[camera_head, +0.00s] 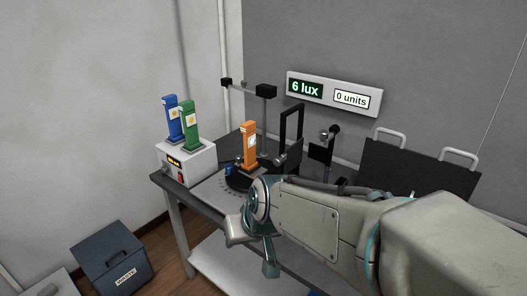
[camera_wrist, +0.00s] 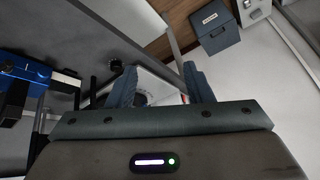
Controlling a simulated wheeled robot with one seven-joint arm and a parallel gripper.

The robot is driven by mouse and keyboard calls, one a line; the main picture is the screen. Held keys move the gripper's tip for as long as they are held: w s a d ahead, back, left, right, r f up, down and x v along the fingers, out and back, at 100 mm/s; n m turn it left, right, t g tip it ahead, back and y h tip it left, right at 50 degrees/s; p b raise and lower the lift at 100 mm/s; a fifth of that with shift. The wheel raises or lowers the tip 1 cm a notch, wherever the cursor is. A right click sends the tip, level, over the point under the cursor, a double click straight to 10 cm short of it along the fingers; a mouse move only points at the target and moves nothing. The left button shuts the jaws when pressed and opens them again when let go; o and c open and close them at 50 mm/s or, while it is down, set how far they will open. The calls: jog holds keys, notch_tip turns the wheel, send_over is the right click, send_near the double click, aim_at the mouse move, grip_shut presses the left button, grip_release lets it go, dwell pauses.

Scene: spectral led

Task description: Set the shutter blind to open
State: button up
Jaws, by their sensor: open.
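I cannot tell for certain which part is the shutter blind. A tall black frame (camera_head: 290,125) stands on the bench (camera_head: 180,190), behind the orange LED stick (camera_head: 249,145). A black panel with two pale handles (camera_head: 422,168) leans at the right. My gripper (camera_head: 254,248) is in front of the bench, open and apart from these things. In the wrist view my two fingers (camera_wrist: 160,88) are spread with nothing held between them. My arm hides much of the bench's right part.
A white box (camera_head: 187,163) holds a blue stick (camera_head: 172,120) and a green stick (camera_head: 189,127). The wall display (camera_head: 335,94) reads 6 lux and 0 units. A waste bin (camera_head: 113,262) stands on the floor at left. A blue device (camera_wrist: 25,68) shows in the wrist view.

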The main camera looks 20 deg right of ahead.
jog(key=w+a+t, duration=0.3)
jog(key=w, duration=0.5)
jog(key=m+t+h, duration=0.1)
jog(key=m+h, duration=0.8)
jog(key=h, duration=0.8)
send_near(276, 163)
jog(key=shift+n+t, duration=0.3)
jog(key=p+x, duration=0.1)
jog(key=x, duration=0.9)
jog(key=shift+w+d+f, duration=0.1)
jog(key=shift+d+f, duration=0.1)
jog(key=shift+d, duration=0.25)
